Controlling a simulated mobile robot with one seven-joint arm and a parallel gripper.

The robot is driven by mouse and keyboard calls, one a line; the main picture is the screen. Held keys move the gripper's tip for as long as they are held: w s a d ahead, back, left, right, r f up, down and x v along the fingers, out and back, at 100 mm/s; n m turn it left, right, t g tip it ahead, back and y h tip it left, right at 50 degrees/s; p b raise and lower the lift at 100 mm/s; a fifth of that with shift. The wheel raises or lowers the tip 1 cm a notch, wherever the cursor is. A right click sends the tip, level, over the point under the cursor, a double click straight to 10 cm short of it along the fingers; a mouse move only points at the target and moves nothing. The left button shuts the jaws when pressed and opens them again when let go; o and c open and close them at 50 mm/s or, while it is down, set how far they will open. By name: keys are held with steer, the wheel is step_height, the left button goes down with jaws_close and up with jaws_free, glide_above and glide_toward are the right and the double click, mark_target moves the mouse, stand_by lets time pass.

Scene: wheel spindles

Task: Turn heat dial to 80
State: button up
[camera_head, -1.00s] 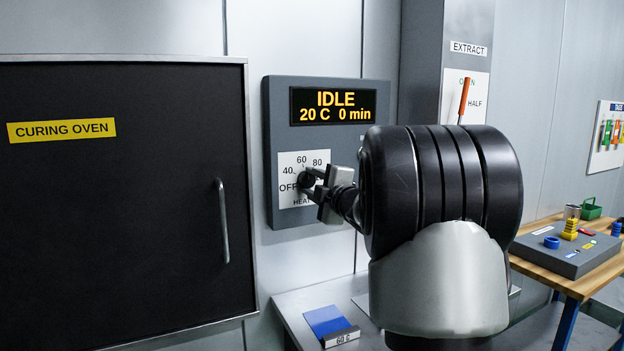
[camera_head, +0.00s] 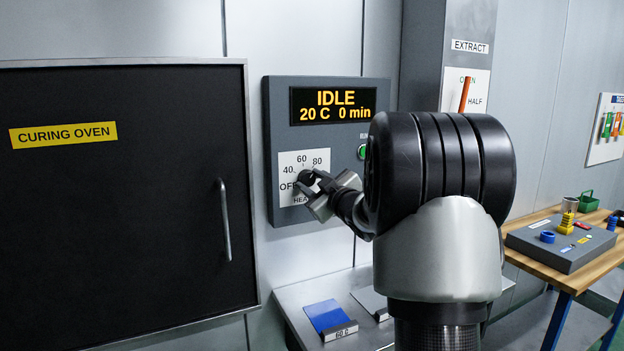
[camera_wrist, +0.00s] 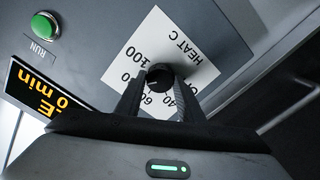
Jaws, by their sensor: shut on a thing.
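The heat dial (camera_head: 306,178) is a small round black knob on a white scale plate (camera_head: 321,162) of the grey oven panel. In the wrist view the dial (camera_wrist: 160,76) sits between my fingertips, with part of the scale hidden behind the fingers. I cannot tell exactly which number its pale mark points at. My gripper (camera_head: 312,188) is shut on the dial and tilted in the head view; it also shows in the wrist view (camera_wrist: 159,88). The display (camera_head: 333,105) above reads IDLE, 20 C, 0 min.
A green RUN button (camera_wrist: 45,25) is right of the scale in the head view. The black curing oven door (camera_head: 120,230) with a bar handle (camera_head: 224,220) is at left. A workbench (camera_head: 575,255) is at right.

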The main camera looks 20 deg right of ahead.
steer(key=shift+m, duration=0.3)
stand_by(0.4)
steer(key=o, duration=1.1)
steer(key=shift+c, duration=0.2)
steer(key=s, duration=1.7)
steer(key=shift+s+d, duration=0.25)
steer(key=shift+d, duration=0.05)
